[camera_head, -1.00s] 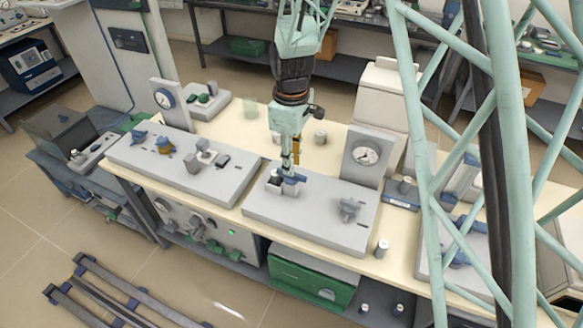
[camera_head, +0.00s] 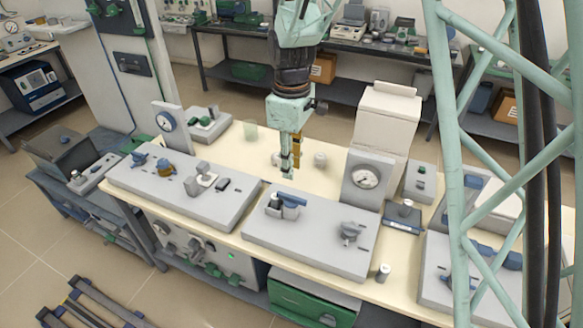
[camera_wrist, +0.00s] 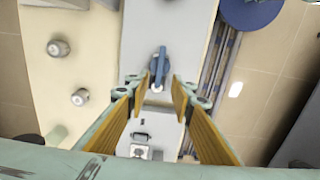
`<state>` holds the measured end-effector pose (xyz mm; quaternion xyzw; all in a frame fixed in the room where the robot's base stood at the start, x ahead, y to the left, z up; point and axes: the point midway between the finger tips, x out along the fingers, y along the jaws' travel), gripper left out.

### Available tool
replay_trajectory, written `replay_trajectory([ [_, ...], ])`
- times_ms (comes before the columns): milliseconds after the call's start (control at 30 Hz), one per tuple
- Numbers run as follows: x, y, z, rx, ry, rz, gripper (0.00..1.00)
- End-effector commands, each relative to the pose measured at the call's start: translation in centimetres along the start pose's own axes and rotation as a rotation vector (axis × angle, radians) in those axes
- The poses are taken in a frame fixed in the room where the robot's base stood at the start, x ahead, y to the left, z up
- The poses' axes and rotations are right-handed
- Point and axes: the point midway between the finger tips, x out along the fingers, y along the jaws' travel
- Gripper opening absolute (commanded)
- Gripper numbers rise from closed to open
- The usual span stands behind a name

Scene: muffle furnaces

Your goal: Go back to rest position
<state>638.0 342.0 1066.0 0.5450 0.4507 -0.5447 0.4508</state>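My gripper (camera_head: 288,172) points down above the middle grey panel (camera_head: 310,235), a little above and apart from a blue-handled fitting (camera_head: 289,199). In the wrist view my gripper (camera_wrist: 160,92) has its two fingers apart with nothing between the tips. The blue handle (camera_wrist: 159,66) lies beyond the fingertips, on the grey panel. A small knob-like fitting (camera_head: 350,231) stands at the right of the same panel.
A left grey panel (camera_head: 235,200) carries several fittings. A dial gauge block (camera_head: 366,180) stands behind the middle panel at right. Small cylinders (camera_wrist: 80,97) stand on the cream table (camera_head: 330,145). A green lattice frame (camera_head: 455,170) fills the right foreground.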

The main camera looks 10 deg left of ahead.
Motion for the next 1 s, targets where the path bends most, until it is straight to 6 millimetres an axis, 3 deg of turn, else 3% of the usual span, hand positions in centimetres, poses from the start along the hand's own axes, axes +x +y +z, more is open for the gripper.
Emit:
replay_trajectory([
  [667, -0.1, 0.0, 0.1, 0.003, 0.001, 0.001, 0.22],
  [1000, -3.1, -0.1, 2.7, 0.076, 0.013, 0.016, 0.22],
])
